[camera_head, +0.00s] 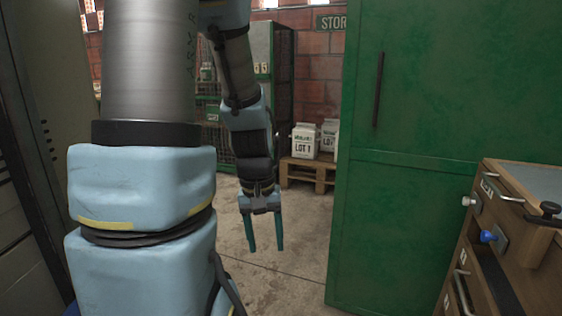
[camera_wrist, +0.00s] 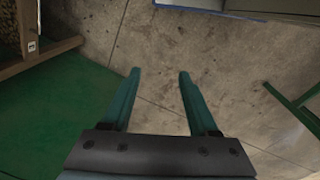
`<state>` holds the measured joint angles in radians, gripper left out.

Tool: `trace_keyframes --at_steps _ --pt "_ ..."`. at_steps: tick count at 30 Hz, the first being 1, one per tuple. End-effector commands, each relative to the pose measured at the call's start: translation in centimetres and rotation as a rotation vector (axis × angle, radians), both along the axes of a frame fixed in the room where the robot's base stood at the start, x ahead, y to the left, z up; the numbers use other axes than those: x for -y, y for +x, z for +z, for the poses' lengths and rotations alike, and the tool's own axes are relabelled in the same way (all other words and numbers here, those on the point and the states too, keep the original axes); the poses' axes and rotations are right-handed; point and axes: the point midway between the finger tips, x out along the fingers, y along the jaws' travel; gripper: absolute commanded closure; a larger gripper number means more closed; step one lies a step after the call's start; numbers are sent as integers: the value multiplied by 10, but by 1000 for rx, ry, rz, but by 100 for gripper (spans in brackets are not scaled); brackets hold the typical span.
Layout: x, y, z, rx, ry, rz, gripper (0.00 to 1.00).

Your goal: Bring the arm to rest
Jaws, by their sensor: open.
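My gripper (camera_head: 264,232) hangs pointing down in the head view, in front of my body and left of the green cabinet. Its two teal fingers are apart with nothing between them. In the wrist view the open fingers (camera_wrist: 158,85) stand over bare concrete floor (camera_wrist: 165,40). My arm is bent, with its large blue and grey links filling the left of the head view.
A tall green cabinet (camera_head: 430,90) stands close on the right. Behind are a pallet (camera_head: 308,173) with white "LOT 1" containers (camera_head: 305,141) and a mesh cage (camera_head: 283,75).

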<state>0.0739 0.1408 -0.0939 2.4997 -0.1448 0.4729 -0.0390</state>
Motion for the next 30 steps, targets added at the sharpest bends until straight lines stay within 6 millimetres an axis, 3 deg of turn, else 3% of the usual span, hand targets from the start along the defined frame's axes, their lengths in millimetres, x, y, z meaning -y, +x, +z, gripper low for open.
trace_keyframes --at_steps 6,14,24,30 --pt "-36 -2 35 133 78 -100 40" --pt "-35 -2 88 125 75 -95 40" --pt "-34 -2 171 123 74 -95 40" --pt "-34 -2 185 123 74 -94 40"
